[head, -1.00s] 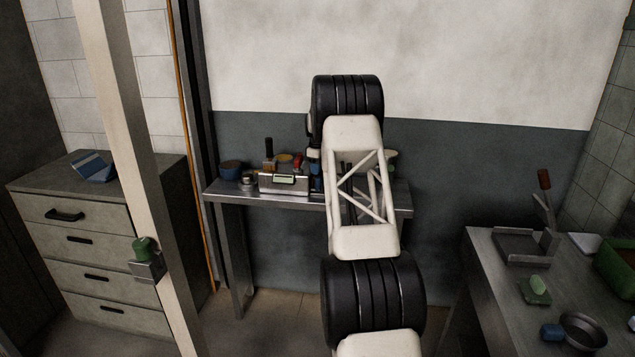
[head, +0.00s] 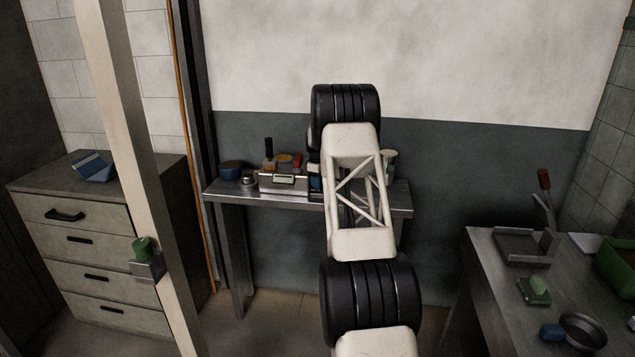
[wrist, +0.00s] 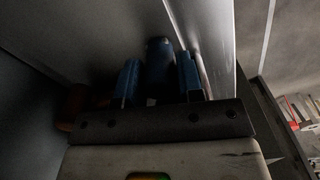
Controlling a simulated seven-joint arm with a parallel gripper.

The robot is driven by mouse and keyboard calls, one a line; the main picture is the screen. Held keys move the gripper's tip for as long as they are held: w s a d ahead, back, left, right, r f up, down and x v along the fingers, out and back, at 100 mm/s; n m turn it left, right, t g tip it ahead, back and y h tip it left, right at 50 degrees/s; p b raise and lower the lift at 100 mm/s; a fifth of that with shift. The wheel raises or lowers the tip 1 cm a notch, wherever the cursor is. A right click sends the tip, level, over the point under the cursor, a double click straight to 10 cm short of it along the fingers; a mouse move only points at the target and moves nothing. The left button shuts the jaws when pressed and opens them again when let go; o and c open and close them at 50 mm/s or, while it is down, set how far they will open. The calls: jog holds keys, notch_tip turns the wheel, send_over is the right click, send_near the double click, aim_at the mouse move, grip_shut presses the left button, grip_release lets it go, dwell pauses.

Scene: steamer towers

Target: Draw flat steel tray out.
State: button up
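I cannot pick out the flat steel tray for certain. A low steel box (head: 283,184) with a dark-framed pale patch on its front stands on the back bench (head: 232,191). My gripper is hidden behind my arm in the head view. In the dark wrist view my gripper (wrist: 159,78) has two blue fingers apart, with a blue rounded thing (wrist: 160,55) between or beyond them. Gaps show beside it, and I see no grip on it. A bright steel edge (wrist: 215,50) runs close along the right finger.
A blue bowl (head: 231,170) sits at the back bench's left end. An orange thing (wrist: 72,104) lies left of my fingers. The right bench (head: 484,264) carries a flat lever device (head: 520,247) and a round dish (head: 583,331). A pale post (head: 118,120) stands left.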

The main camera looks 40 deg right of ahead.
grip_shut()
jog(key=s+d, duration=1.2)
jog(key=shift+s+d, duration=0.25)
jog(key=shift+o, duration=0.9)
grip_release()
jog(key=shift+r, duration=0.1)
notch_tip(320, 180, up, 8)
jog(key=shift+a, duration=0.15)
